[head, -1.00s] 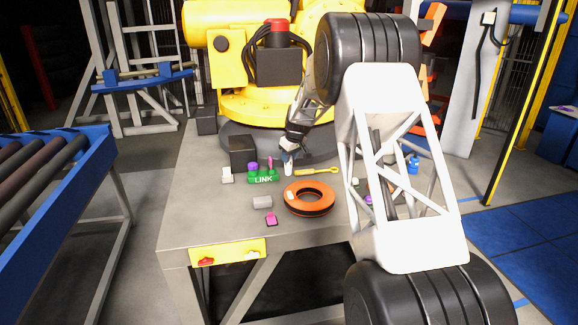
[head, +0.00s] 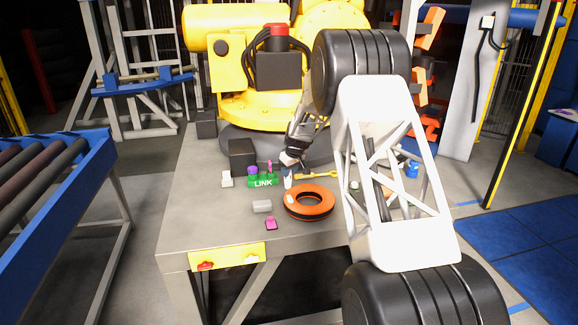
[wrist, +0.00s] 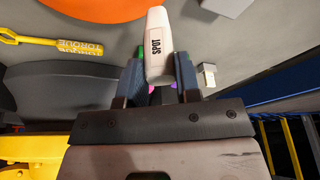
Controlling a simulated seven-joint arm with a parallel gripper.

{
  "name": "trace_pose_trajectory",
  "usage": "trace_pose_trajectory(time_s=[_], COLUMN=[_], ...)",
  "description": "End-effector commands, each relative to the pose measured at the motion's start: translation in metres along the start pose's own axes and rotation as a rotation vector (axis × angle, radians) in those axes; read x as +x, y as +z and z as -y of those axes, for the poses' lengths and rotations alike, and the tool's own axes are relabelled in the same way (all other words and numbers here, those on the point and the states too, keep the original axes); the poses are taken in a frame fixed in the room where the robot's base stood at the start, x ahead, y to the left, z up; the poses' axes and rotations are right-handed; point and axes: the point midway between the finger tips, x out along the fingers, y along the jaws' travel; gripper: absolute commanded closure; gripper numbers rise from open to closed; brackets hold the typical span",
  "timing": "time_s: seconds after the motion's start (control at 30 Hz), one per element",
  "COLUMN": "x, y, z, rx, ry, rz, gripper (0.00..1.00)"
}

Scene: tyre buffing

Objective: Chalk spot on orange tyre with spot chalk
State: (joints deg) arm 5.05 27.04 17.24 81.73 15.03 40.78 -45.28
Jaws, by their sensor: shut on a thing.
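The orange tyre (head: 322,207) lies flat on the grey bench in the head view, with a small pale patch on its left side. Part of it shows as an orange curve at the top of the wrist view (wrist: 95,8). My gripper (wrist: 158,72) is shut on the spot chalk (wrist: 157,35), a white stick marked SPOT that points away from the fingers. In the head view the chalk (head: 287,182) hangs just behind and left of the tyre, apparently apart from it. My gripper (head: 290,163) is small and partly dark there.
A green LINK holder (head: 263,182) with purple and pink items stands left of the chalk. A yellow torque wrench (head: 318,175) lies behind the tyre. A grey block (head: 262,206) and a pink item (head: 271,223) lie left of it. My arm covers the bench's right side.

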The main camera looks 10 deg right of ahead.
Motion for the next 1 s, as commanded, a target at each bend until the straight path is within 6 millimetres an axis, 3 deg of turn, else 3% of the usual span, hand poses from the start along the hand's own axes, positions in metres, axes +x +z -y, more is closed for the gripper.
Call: trace_pose_trajectory(time_s=[0.3,0.9,1.0], x=[0.029,0.021,0.022], y=[0.01,0.044,0.04], z=[0.0,0.02,0.018], rx=[0.0,0.0,0.0], ry=[0.0,0.0,0.0], rz=[0.001,0.0,0.0], gripper=[1.0,1.0,1.0])
